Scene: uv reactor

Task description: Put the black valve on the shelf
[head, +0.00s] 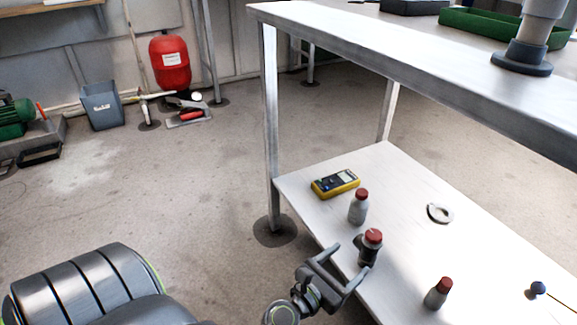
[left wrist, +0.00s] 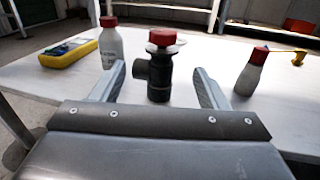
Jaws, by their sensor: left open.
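The black valve (head: 368,252) has a red cap and stands upright on the lower white shelf (head: 330,172) near its front edge. In the left wrist view the black valve (left wrist: 159,82) shows a side port pointing left. My left gripper (head: 350,261) is open at the shelf's front edge, with its fingers pointing at the valve. In the left wrist view, the valve appears between the fingers of my left gripper (left wrist: 158,85), with gaps on both sides. I cannot tell whether the fingertips have reached around it. My right gripper is not in view.
A grey bottle with a red cap (head: 358,208) stands just behind the valve, and another bottle (head: 438,294) stands to the right. A yellow meter (head: 335,184) and a pale ring (head: 440,213) lie on the shelf. The upper tabletop (head: 400,50) overhangs it.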

